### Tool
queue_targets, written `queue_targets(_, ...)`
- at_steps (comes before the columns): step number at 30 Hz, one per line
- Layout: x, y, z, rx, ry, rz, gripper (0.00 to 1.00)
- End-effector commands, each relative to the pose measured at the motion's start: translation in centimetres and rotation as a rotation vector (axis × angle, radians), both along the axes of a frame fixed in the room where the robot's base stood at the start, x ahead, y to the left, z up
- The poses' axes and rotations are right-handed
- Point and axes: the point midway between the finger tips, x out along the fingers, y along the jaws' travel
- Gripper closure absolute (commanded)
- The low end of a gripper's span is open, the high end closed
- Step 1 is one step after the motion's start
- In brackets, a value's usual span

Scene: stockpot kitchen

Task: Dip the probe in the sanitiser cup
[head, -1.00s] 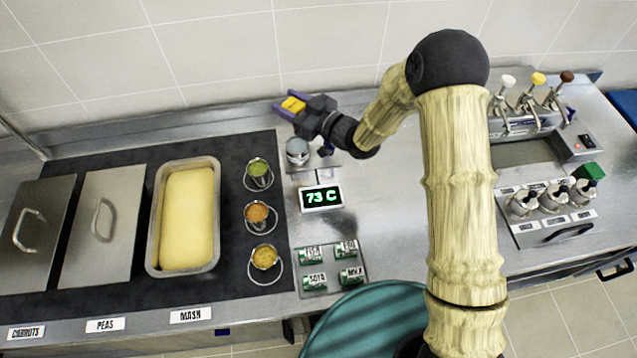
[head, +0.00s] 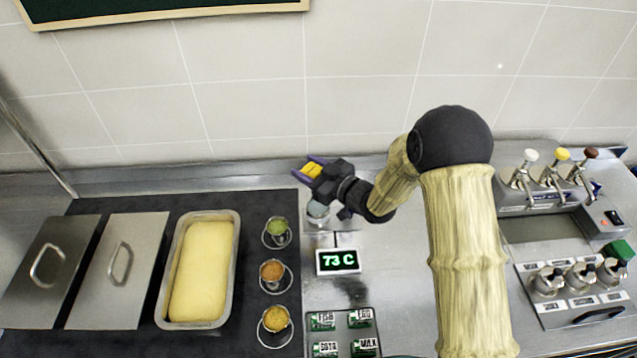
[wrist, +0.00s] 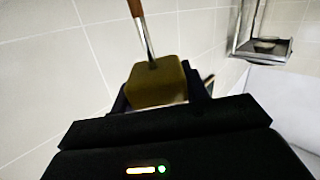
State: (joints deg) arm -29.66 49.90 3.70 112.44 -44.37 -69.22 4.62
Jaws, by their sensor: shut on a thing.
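My gripper (head: 314,170) is shut on the probe's yellow block-shaped handle (head: 311,171), held above the back of the counter near the wall. In the wrist view the yellow block (wrist: 157,84) sits between the dark fingers, and a thin metal rod with a brown end (wrist: 142,25) extends from it. The rod is not visible in the head view. A small grey cup with a pale top (head: 318,212), apparently the sanitiser cup, stands just below my gripper, partly covered by it. The probe is apart from the cup. A display (head: 338,261) in front reads 73 C.
Left are two lidded pans (head: 120,270), a mash tray (head: 235,265) and three small cups of puree (head: 276,232). Allergen-style tags (head: 343,333) lie in front. Pump dispensers (head: 545,190) and a knob panel (head: 570,285) stand right. The tiled wall is close behind my gripper.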

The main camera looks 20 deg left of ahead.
Motion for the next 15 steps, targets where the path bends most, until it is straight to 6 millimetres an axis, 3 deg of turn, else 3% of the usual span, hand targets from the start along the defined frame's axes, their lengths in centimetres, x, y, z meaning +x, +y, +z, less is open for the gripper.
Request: queue_targets(15,-0.27,0.36,-0.51,-0.012,-0.006,0.005,0.78)
